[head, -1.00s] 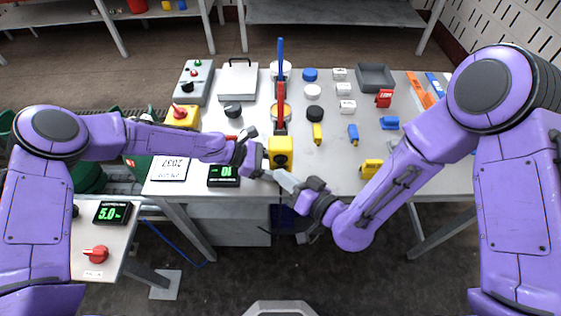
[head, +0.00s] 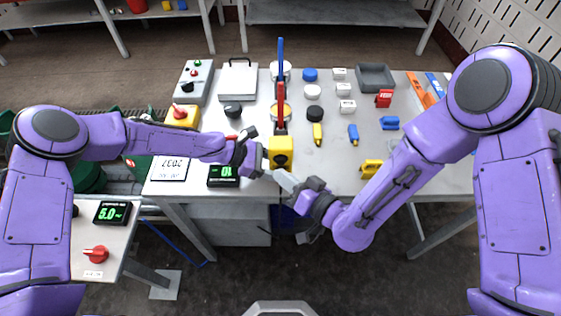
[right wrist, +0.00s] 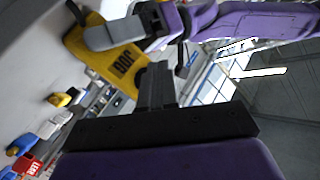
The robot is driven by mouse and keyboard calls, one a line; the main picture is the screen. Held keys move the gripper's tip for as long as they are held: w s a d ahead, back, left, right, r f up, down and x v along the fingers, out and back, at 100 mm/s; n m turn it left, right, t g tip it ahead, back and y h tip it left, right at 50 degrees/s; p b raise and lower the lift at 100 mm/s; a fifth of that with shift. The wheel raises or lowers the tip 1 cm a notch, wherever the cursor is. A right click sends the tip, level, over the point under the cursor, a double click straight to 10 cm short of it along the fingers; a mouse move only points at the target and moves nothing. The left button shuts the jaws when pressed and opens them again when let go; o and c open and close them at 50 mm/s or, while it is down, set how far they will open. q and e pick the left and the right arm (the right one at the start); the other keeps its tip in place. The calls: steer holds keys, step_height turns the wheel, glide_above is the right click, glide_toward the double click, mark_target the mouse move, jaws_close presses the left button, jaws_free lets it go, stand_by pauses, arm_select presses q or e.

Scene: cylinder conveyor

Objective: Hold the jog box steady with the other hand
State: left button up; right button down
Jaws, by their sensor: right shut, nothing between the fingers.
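The yellow jog box (head: 281,146) is at the front edge of the table, with a round black part on its face. My right gripper (head: 283,178) is shut and empty, just below and in front of the box.
A red and blue upright piece (head: 281,90) stands behind the box. A grey tray (head: 375,77) is at the back right.

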steer(key=shift+w, duration=0.2)
steer(key=shift+w, duration=0.25)
steer(key=shift+w, duration=0.45)
stand_by(1.9)
stand_by(2.2)
steer(key=shift+s, duration=0.9)
steer(key=shift+s, duration=0.1)
steer(key=shift+s, duration=2.45)
